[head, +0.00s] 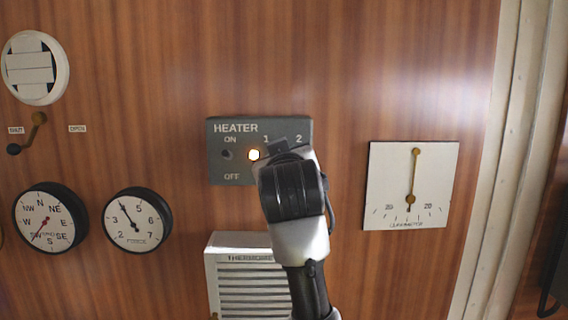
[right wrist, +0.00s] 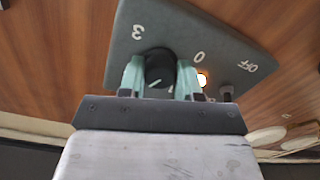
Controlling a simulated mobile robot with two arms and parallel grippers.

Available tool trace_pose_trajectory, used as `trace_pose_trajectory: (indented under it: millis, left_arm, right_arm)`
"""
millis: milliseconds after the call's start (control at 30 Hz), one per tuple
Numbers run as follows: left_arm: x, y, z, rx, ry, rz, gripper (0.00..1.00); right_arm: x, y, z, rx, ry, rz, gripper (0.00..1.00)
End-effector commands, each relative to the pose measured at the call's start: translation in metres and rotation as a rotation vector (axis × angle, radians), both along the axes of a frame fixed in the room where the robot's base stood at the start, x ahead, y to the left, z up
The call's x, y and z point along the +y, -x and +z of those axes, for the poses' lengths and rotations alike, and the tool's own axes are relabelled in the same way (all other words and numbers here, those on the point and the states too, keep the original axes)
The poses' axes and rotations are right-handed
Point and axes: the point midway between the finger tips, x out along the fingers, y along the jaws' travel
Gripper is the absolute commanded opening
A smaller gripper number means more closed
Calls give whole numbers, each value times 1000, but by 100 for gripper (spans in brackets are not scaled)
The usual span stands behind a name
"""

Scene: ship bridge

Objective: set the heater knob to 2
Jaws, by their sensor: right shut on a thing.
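The grey heater panel (head: 216,172) is on the wood wall, with ON and OFF at its left and the numbers 1 and 2 along its top right. My right gripper (head: 286,152) is in front of its right half and hides the knob in the head view. In the right wrist view the black knob (right wrist: 159,68) sits between the two pale green fingers of the right gripper (right wrist: 160,80), which are shut on it. A 3 and a 0 show on the panel there. A white mark shows on the knob, but I cannot tell which number it points to. My left gripper is not in view.
A lit lamp (head: 254,155) and a small switch (head: 227,155) are left of the gripper. A white louvred box (head: 228,242) is below. A clinometer (head: 385,180) is at the right, and two round gauges, one of them a force gauge (head: 137,235), at the left.

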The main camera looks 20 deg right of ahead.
Motion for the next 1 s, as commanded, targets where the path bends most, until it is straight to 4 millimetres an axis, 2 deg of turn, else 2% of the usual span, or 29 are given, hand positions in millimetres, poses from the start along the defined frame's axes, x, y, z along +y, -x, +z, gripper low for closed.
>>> trace_pose_trajectory:
  millis: [400, 1000]
  left_arm:
    - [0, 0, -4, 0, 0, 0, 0]
    - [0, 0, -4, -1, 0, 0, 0]
  right_arm:
    - [1, 0, 0, -60, -197, 2, 10]
    - [1, 0, 0, -66, -229, 3, 10]
